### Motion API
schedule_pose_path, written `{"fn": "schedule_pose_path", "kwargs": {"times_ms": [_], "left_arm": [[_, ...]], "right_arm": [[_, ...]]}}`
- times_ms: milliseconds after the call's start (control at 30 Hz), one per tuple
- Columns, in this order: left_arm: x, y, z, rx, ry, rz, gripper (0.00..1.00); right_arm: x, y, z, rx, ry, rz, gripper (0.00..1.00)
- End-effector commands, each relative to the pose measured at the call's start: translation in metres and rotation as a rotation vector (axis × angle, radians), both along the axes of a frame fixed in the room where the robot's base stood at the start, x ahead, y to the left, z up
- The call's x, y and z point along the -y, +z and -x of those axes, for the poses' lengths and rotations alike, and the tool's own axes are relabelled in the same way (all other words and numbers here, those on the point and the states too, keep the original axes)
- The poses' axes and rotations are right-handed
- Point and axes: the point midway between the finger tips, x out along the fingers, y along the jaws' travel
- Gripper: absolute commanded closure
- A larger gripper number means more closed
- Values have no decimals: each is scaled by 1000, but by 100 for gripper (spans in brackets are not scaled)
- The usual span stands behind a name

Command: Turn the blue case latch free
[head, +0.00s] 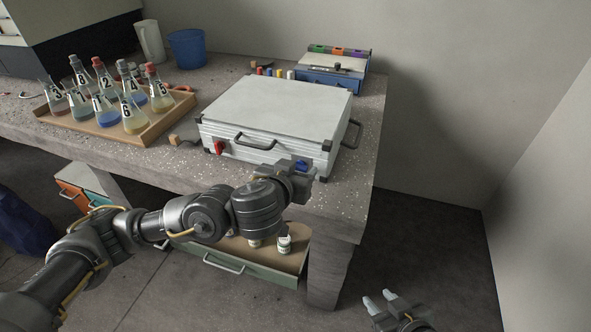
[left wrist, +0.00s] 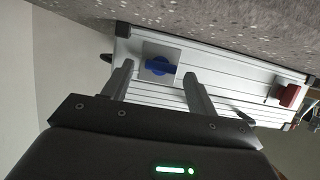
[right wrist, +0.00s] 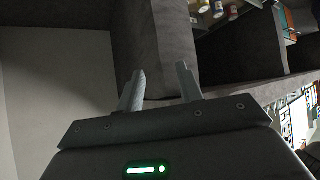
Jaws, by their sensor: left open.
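The closed silver case (head: 275,112) lies on the concrete bench. Its blue latch (head: 301,165) is on the front face near the right corner. The blue latch also shows in the left wrist view (left wrist: 158,66) on a square plate, its handle lying roughly along the case's length. My left gripper (head: 303,178) is open in front of this latch. In the left wrist view its fingers (left wrist: 158,69) stand either side of the latch, with no clear contact. My right gripper (head: 379,297) is open and empty, low to the right of the bench.
A red latch (head: 219,147) and a carry handle (head: 254,142) are on the case front. A wooden tray (head: 150,132) of numbered flasks stands left. A blue cup (head: 187,48) and a blue box (head: 333,77) stand behind. An open drawer (head: 250,272) is below.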

Motion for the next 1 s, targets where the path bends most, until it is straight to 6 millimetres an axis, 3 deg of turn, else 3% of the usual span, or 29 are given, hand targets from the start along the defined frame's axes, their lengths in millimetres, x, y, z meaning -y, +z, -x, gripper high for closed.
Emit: {"fn": "schedule_pose_path", "kwargs": {"times_ms": [167, 500, 700, 867, 1000], "left_arm": [[0, 0, 0, 0, 0, 0, 42], [0, 0, 0, 0, 0, 0, 86], [1, -1, 1, 4, 0, -10, 87], [2, -3, 1, 20, -2, -56, 87], [3, -4, 2, 46, -1, -128, 86]], "right_arm": [[0, 0, 0, 0, 1, 0, 64], [-1, 0, 0, -3, 2, 0, 64], [-4, 2, -3, 23, 9, -8, 64], [-21, 20, -16, 166, 50, -57, 64], [-44, 47, -27, 364, 107, -133, 64]]}}
